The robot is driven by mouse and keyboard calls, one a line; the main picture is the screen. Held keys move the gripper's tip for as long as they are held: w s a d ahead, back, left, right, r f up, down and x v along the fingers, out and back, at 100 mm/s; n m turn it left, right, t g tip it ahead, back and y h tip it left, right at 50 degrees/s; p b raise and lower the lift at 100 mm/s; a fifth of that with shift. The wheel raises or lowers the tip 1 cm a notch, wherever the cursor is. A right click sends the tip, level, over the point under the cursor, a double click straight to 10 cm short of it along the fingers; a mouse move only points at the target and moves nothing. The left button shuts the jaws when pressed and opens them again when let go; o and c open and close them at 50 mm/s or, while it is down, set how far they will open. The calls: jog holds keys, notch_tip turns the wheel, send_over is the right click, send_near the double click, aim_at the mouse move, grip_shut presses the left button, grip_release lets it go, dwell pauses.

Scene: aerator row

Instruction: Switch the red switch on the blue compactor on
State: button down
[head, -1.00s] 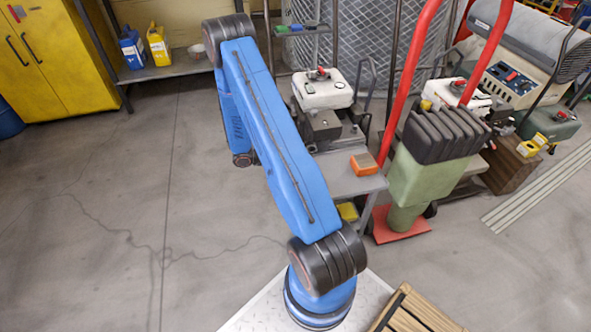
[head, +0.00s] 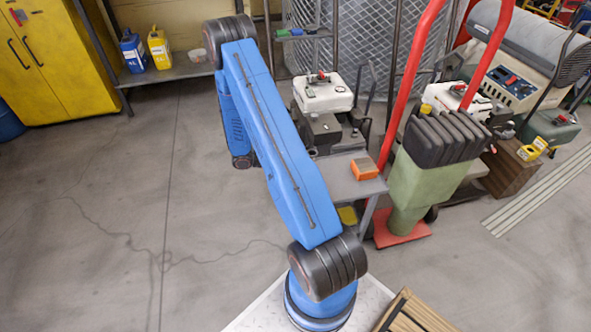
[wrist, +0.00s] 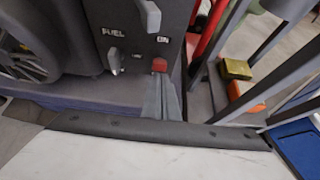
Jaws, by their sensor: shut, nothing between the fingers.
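The red switch (wrist: 159,65) shows in the wrist view on a dark grey panel (wrist: 125,40), under the letters "ON". The panel also carries the word "FUEL", a small grey lever (wrist: 114,62) and a pale lever (wrist: 150,15). My gripper (wrist: 160,82) is shut and empty, its grey fingertips just below the red switch in the picture. I cannot tell whether they touch it. A bluish strip (wrist: 75,100) runs below the panel. In the head view my blue arm hides the gripper, and I cannot make out the blue compactor or its switch there.
A white surface with a black edge (wrist: 150,130) fills the near wrist view. An orange box (head: 364,168) lies on a grey cart shelf. A red hand truck (head: 408,75), a white-topped machine (head: 322,93) and shelving crowd the right. Floor (head: 120,200) at left is clear.

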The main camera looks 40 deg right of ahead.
jog(key=w+a+r, duration=0.3)
jog(key=a+r, duration=0.2)
jog(key=r, duration=0.2)
jog(key=shift+w+a+r, duration=0.15)
jog(key=shift+w+a, duration=0.1)
jog(key=shift+a, duration=0.15)
jog(key=shift+w+a, duration=0.1)
dwell(0.4)
